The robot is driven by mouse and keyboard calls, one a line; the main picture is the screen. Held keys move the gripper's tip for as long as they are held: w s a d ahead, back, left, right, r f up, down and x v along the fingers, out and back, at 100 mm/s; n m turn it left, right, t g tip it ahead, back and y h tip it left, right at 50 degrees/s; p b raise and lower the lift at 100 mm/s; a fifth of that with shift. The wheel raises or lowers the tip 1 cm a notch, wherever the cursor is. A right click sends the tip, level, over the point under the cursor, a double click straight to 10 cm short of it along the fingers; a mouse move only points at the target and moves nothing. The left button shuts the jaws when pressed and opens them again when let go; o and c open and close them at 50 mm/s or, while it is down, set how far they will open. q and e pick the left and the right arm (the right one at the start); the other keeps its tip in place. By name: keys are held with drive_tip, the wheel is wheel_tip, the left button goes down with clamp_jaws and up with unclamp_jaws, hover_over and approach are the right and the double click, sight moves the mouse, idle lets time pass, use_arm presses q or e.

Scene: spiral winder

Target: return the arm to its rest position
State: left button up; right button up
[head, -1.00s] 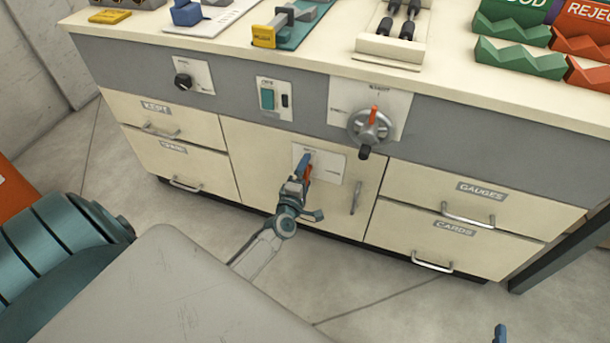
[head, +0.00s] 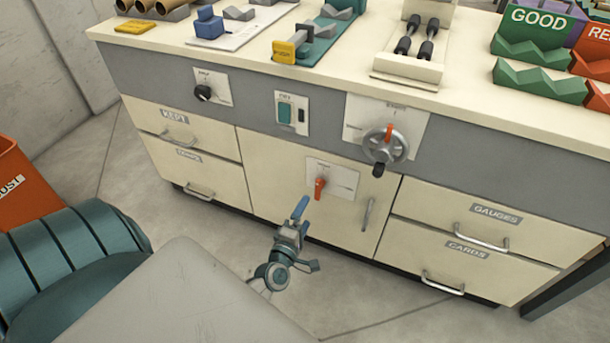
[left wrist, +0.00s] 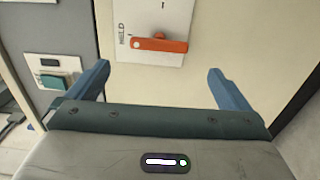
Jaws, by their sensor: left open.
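My left gripper (head: 299,212) is in front of the cabinet's middle door, a little below and left of the red lever (head: 320,187). In the left wrist view its two blue fingers (left wrist: 163,85) are wide apart with nothing between them. The red lever stands clear beyond the fingertips and also shows in the left wrist view (left wrist: 160,44), on a white plate (left wrist: 160,20). In the head view the lever hangs roughly downward. My right gripper is not in view.
The cream cabinet's middle door (head: 290,190) has a vertical handle (head: 368,214). A handwheel (head: 386,146) juts from the grey panel above. Drawers with bar handles flank the door. A red bin (head: 14,180) stands at left. Floor between me and the cabinet is clear.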

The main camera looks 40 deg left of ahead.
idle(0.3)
